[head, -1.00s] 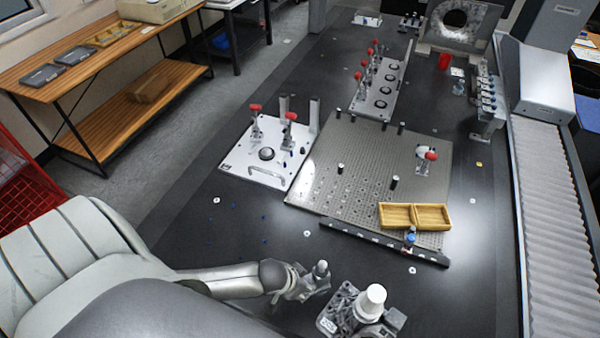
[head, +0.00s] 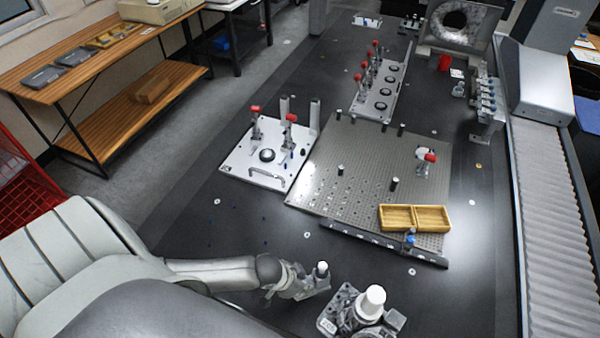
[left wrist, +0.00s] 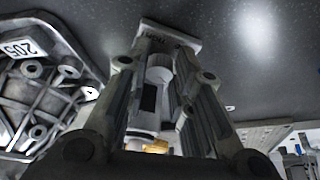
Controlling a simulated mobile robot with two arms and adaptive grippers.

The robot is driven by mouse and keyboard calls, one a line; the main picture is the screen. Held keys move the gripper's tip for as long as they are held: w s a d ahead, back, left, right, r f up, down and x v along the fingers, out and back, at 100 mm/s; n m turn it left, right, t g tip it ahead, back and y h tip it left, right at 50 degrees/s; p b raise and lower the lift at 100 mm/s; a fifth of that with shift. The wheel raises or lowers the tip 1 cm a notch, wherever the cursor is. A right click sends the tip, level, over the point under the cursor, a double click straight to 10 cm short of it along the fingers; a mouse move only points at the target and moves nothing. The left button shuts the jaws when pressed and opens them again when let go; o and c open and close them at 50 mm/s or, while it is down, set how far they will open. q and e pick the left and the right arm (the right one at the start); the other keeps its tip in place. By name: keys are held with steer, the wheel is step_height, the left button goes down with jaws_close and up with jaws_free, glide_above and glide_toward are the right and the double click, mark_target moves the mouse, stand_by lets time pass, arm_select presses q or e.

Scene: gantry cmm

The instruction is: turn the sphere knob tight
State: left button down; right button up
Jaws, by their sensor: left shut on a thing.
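My left gripper (head: 308,285) is low in the head view, just left of a grey casting. It is shut on a small grey fixture with a white rounded top (head: 322,267), which looks like the sphere and its knob. In the left wrist view the fingers (left wrist: 160,85) close around a grey cylindrical part (left wrist: 158,76) standing by a flat plate (left wrist: 168,33). The fingers hide much of this part, and I cannot tell how tight the knob is. My right gripper is not in view.
The grey casting (head: 338,308) with a white cylinder (head: 372,299) stands close right of my left gripper. Beyond it lie a perforated plate (head: 340,205), a wooden tray (head: 414,217) and a white clamp plate (head: 240,165). The dark table between is mostly clear.

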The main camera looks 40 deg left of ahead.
arm_select(q)
steer(key=shift+w+a+m+h, duration=0.1)
steer(key=shift+a+m+h, duration=0.2)
steer(key=shift+m, duration=0.7)
steer(key=m+h+b, duration=0.1)
steer(key=m, duration=0.1)
steer(key=shift+w+f+m+g, duration=0.1)
steer(key=shift+f+m+g, duration=0.05)
steer(key=shift+m+g, duration=0.2)
steer(key=m+g+b, duration=0.1)
steer(key=m+b, duration=0.2)
steer(key=shift+w, duration=0.1)
steer(key=shift+m+g+h+b, duration=0.5)
steer(key=shift+m+g+b, duration=0.05)
steer(key=shift+m+b, duration=0.7)
steer(key=c, duration=1.3)
jaws_free()
steer(key=shift+o, duration=0.2)
steer(key=shift+w, duration=0.1)
